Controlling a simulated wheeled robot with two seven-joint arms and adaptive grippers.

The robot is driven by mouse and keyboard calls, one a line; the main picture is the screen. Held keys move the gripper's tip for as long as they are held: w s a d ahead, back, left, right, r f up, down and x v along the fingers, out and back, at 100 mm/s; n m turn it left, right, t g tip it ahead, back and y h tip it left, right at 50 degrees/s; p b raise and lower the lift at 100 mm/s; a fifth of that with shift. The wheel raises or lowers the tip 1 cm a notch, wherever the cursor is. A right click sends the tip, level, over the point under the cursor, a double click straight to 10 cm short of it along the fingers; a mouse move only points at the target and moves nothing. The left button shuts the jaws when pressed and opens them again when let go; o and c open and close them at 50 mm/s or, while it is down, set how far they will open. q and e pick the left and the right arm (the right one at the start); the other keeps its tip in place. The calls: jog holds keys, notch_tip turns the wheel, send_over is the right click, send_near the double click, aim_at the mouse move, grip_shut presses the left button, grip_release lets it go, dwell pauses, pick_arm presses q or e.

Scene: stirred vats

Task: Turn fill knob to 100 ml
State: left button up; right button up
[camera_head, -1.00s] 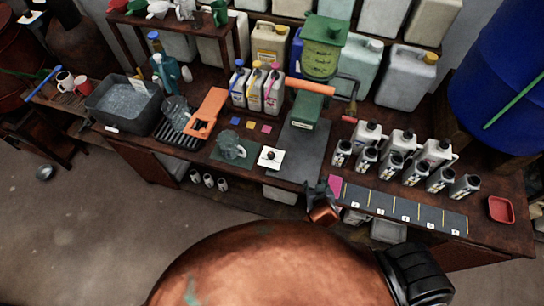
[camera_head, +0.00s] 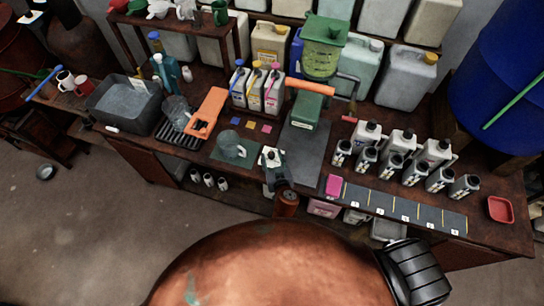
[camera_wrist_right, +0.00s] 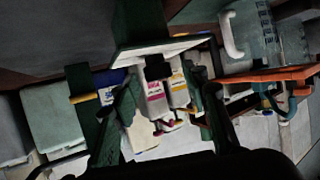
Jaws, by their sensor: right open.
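In the right wrist view, the dark knob (camera_wrist_right: 158,67) stands on the pale plate (camera_wrist_right: 160,48), ahead of and between the spread fingers of my right gripper (camera_wrist_right: 163,112). I cannot tell whether the fingers touch it. Scale marks are not readable. My left gripper is not in view.
An orange stand (camera_head: 207,110) and several coloured-cap bottles (camera_head: 255,90) stand behind the jug. A pink block (camera_head: 333,185) and numbered dark strip (camera_head: 405,207) lie to the right, with several grey bottles (camera_head: 391,165) behind. A red tray (camera_head: 501,209) is at the far right.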

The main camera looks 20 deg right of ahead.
jog(key=shift+w+f, duration=0.15)
jog(key=shift+w, duration=0.15)
jog(key=shift+c, duration=0.5)
grip_shut()
jog(key=shift+d+n+y+p, duration=0.2)
jog(key=shift+n+y+p, duration=0.75)
jog(key=shift+y, duration=0.25)
jog(key=shift+n+y+p, duration=0.3)
jog(key=shift+n+y, duration=0.35)
jog(key=shift+y, duration=0.05)
jog(key=shift+o, duration=0.5)
grip_release()
